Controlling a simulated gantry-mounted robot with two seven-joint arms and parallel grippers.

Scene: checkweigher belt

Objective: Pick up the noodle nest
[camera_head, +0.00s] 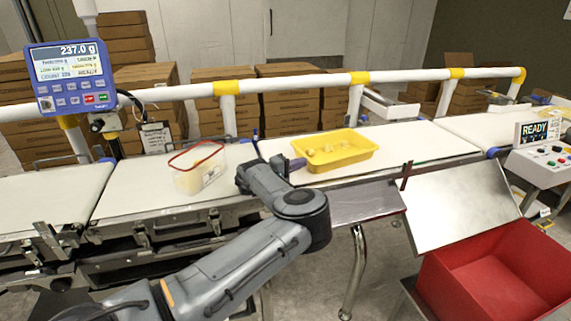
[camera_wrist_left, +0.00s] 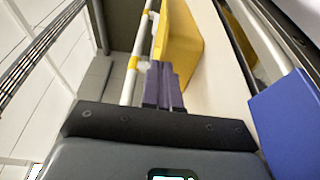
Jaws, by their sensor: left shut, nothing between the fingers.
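Several small pale lumps (camera_head: 328,149), which look like noodle nests, lie in a yellow tray (camera_head: 352,157) on the belt right of centre. A clear tub with a red rim (camera_head: 200,168) stands on the belt to the left and holds something pale yellow. My left gripper (camera_head: 297,164) is low beside the tray's left end, fingers pointing toward it. In the left wrist view its fingers (camera_wrist_left: 164,86) are together and empty, with the tray (camera_wrist_left: 178,45) beyond them. The tray's inside is hidden there. My right gripper is not in view.
A blue scale display (camera_head: 70,75) reading 237.0 g stands at the left. A white rail (camera_head: 300,82) runs behind the belt. A sloped metal chute (camera_head: 455,205) leads toward a red bin (camera_head: 500,275) at right. Bare belt lies right of the tray.

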